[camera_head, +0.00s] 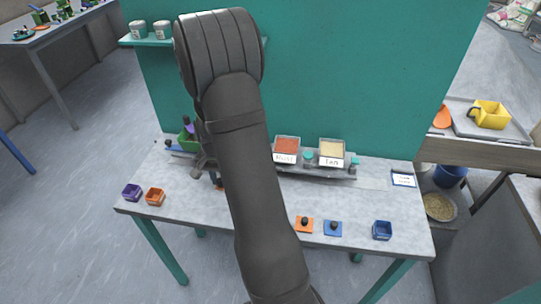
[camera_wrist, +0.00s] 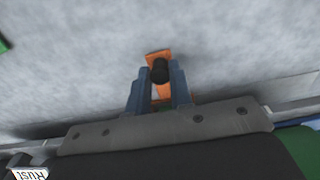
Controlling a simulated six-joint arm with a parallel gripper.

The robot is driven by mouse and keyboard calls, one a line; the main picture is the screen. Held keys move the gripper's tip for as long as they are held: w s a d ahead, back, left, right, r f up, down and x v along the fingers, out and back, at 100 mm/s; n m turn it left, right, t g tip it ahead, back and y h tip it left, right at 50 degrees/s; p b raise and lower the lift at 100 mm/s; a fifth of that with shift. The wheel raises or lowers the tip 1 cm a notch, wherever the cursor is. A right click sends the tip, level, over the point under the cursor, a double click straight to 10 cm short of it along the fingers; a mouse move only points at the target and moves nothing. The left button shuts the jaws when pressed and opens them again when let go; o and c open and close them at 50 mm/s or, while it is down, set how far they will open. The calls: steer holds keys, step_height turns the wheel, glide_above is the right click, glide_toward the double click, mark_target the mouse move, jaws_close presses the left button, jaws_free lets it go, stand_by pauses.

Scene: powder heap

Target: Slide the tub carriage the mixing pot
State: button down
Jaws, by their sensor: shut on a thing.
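The grey tub carriage (camera_head: 318,170) lies along the back of the table. It bears a tub of rust-red powder (camera_head: 286,146) labelled RUST and a tub of pale powder (camera_head: 331,149) labelled TAN. My gripper (camera_head: 217,185) is low over the table, left of the tubs. In the wrist view, my gripper (camera_wrist: 160,80) is shut on an orange piece with a black knob (camera_wrist: 159,70). A green container (camera_head: 187,141) stands at the back left, partly hidden by my arm; I cannot tell whether it is the mixing pot. The carriage's left part is hidden.
A purple box (camera_head: 132,192) and an orange box (camera_head: 155,197) stand at the left. An orange pad (camera_head: 304,231) and a blue pad (camera_head: 333,233), each with a dark knob, lie in front. A blue box (camera_head: 382,231) stands at the right.

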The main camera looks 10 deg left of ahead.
steer(key=shift+w+a+r, duration=0.1)
steer(key=shift+w+a, duration=0.05)
steer(key=shift+a, duration=5.45)
steer(key=c, duration=1.4)
jaws_free()
steer(key=shift+d, duration=0.1)
step_height(320, 180, up, 7)
steer(key=shift+r, duration=0.15)
